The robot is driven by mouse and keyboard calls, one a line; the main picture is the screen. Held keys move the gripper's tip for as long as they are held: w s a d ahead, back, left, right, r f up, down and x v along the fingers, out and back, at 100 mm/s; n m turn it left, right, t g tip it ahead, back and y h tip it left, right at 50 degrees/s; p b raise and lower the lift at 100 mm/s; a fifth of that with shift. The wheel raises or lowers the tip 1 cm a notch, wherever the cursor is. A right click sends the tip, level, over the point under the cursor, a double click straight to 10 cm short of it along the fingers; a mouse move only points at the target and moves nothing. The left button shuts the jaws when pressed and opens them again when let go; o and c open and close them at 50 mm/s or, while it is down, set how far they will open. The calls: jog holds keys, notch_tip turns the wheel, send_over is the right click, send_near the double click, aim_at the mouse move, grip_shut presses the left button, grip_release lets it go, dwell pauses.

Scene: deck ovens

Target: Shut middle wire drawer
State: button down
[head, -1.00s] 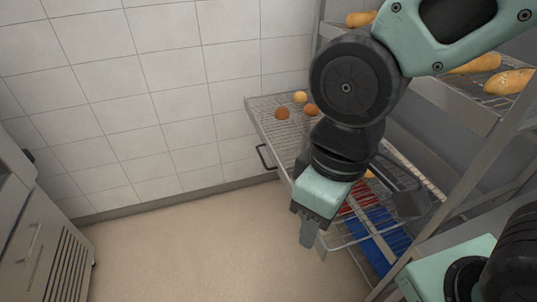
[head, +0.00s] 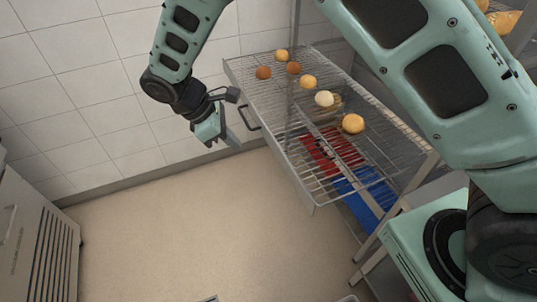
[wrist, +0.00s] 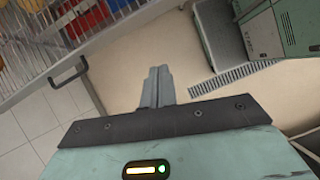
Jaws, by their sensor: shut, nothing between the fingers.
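A wire drawer (head: 283,160) stands pulled out from the metal rack in the head view, with a pale front and a dark bar handle (head: 250,118). My gripper (head: 231,138) is shut and empty. It hangs in the air to the left of the drawer front, close to the handle in the picture and apart from it. In the wrist view its closed fingers (wrist: 157,88) point over the floor.
Red and blue items (head: 365,190) show through the wires below the drawer. Loaves (head: 505,22) lie on a higher shelf at the top right. A grey cabinet (head: 40,235) stands at the left. The beige floor (head: 200,225) between is clear.

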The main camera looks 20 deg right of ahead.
aim_at(371, 119)
jog(key=w+f+n+t+h+b, duration=0.1)
jog(key=w+f+n+t+h, duration=0.15)
jog(key=w+f, duration=0.45)
jog(key=shift+g+h, duration=0.35)
jog(key=shift+g, duration=0.1)
jog(key=shift+s+d+r+p+x, duration=0.2)
jog(key=shift+p+x, duration=0.8)
jog(key=shift+x, duration=1.35)
jog(key=shift+s+d+r+p+x, duration=0.1)
jog(key=shift+d+r+p+x, duration=0.25)
jog(key=shift+p+x, duration=1.35)
jog(key=shift+s+d+r+p+x, duration=0.15)
jog(key=shift+d+r+p+x, duration=0.15)
jog(key=shift+x, duration=2.7)
jog(key=w+d+b, duration=0.1)
jog(key=d+b, duration=0.1)
jog(key=d, duration=1)
jog(key=d+b, duration=0.2)
jog(key=d, duration=1.1)
jog(key=w+d+b, duration=0.1)
jog(key=d, duration=1.2)
jog(key=shift+w+d+b, duration=0.25)
jog(key=shift+w+b, duration=0.05)
jog(key=shift+b, duration=0.1)
jog(key=shift+d, duration=0.55)
